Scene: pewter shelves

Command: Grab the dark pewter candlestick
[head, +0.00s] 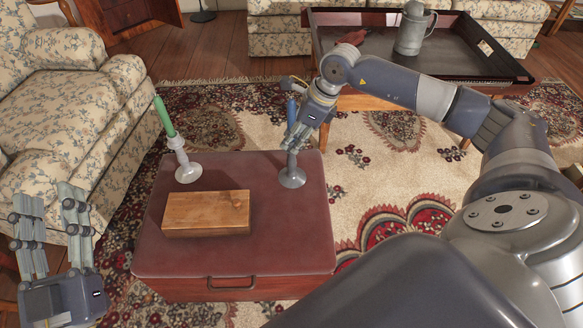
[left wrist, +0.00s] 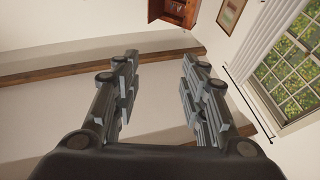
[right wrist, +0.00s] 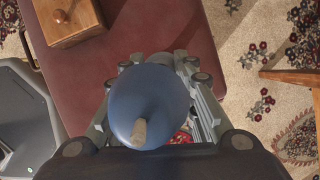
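The dark pewter candlestick (head: 292,178) stands upright on the red chest's top, toward its back right, with a blue candle (head: 291,112) in it. My right gripper (head: 292,139) is at its upper part. In the right wrist view the blue candle (right wrist: 148,105) rises between my fingers, which are spread apart on either side. The candle hides any contact with the stem. A paler candlestick (head: 188,171) with a green candle (head: 164,116) stands at the chest's back left. My left gripper (head: 52,220) is open and empty at the lower left, away from the chest.
A wooden box (head: 206,213) lies on the red chest (head: 290,245), left of the dark candlestick. A floral armchair (head: 75,115) stands left of the chest. Behind is a dark tray table (head: 478,66) with a metal pitcher (head: 412,30). Patterned rug (head: 365,190) lies clear to the right.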

